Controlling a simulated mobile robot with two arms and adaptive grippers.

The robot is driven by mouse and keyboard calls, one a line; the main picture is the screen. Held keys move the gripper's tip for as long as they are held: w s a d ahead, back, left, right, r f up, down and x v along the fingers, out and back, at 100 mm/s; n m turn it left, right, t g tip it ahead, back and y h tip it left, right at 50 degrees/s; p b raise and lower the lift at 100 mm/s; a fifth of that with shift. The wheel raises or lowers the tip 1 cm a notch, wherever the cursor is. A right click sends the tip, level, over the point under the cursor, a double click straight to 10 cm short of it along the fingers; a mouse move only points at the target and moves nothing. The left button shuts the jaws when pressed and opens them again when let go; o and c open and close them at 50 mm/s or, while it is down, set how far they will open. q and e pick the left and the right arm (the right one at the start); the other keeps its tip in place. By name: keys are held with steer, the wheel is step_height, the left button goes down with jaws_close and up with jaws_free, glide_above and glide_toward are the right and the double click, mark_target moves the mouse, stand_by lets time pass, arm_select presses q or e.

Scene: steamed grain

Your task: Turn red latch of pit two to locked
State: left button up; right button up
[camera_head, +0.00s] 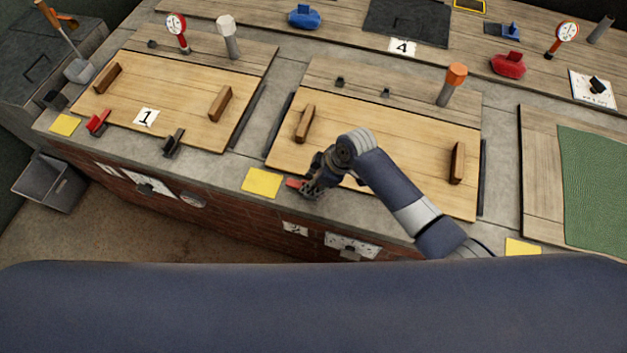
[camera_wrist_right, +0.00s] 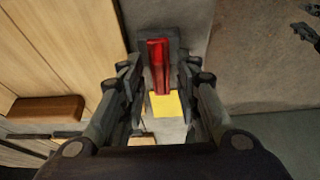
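The pit two lid (camera_head: 380,150) is a wooden board with two brown handles, in the middle of the head view. Its red latch (camera_head: 292,183) sits at the lid's front left corner, mostly hidden by my right gripper (camera_head: 312,187). In the right wrist view, the red latch (camera_wrist_right: 158,65) stands on a dark base between the spread fingers of my right gripper (camera_wrist_right: 158,85). The fingers are open on either side, and I see no clear contact. My left gripper is not in the head view.
A yellow pad (camera_head: 262,182) lies left of the latch on the grey counter. Pit one's lid (camera_head: 160,100) with its red latch (camera_head: 97,122) is further left. An orange-topped post (camera_head: 452,85) stands behind pit two. A dark part (camera_wrist_right: 307,34) at the wrist view's edge is unclear.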

steer(key=shift+f, duration=0.1)
jaws_close()
